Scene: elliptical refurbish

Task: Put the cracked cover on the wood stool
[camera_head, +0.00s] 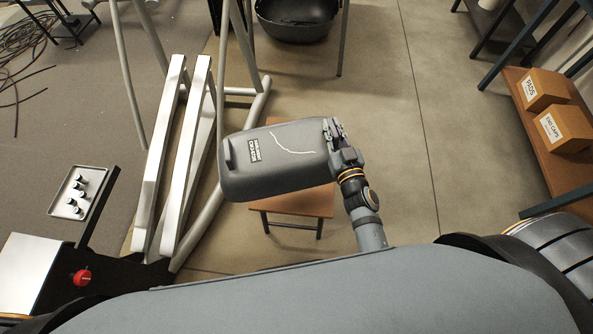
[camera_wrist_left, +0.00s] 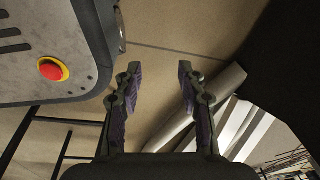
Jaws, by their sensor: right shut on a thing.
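The cracked cover (camera_head: 276,171) is a dark grey rounded shell with a pale crack line and a small label. My right gripper (camera_head: 332,138) is shut on its right end and holds it up in the head view. The wood stool (camera_head: 318,203) has a brown seat and dark legs. It stands below the cover, which hides part of the seat from above; I cannot tell the height between them. My left gripper (camera_wrist_left: 155,88) is open and empty in the left wrist view, and it does not show in the head view.
The elliptical's pale rails (camera_head: 200,130) stand left of the cover. A tray with small dark-topped parts (camera_head: 62,208) lies at the left. A shelf with orange boxes (camera_head: 549,170) is at the right. A black tub (camera_head: 297,20) is at the back. Floor right of the stool is clear.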

